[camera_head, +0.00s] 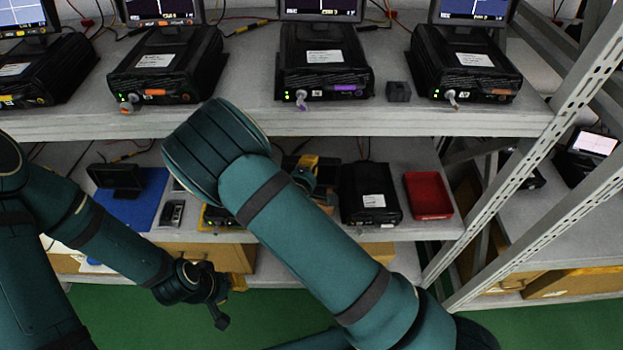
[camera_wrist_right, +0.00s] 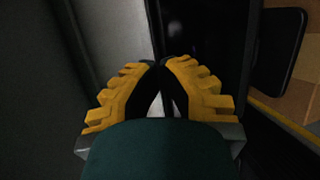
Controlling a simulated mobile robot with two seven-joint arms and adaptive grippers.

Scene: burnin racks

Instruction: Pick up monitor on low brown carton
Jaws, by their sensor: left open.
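In the head view, brown cartons stand on the bottom shelf, at left (camera_head: 68,264) and behind my left gripper (camera_head: 232,300). I cannot pick out a monitor on them; my arms cover part of that shelf. My left gripper is open, pointing down before the cartons, apparently empty. My right gripper (camera_head: 325,172) shows partly behind my right arm, by the middle shelf. In the right wrist view its yellow fingers (camera_wrist_right: 158,68) meet at the tips with nothing seen held. A dark round-cornered panel (camera_wrist_right: 278,50), perhaps a monitor, shows right of them before a brown surface.
Several devices with screens fill the top shelf (camera_head: 235,118). Grey slotted posts (camera_head: 556,130) stand at right. Green floor shows below.

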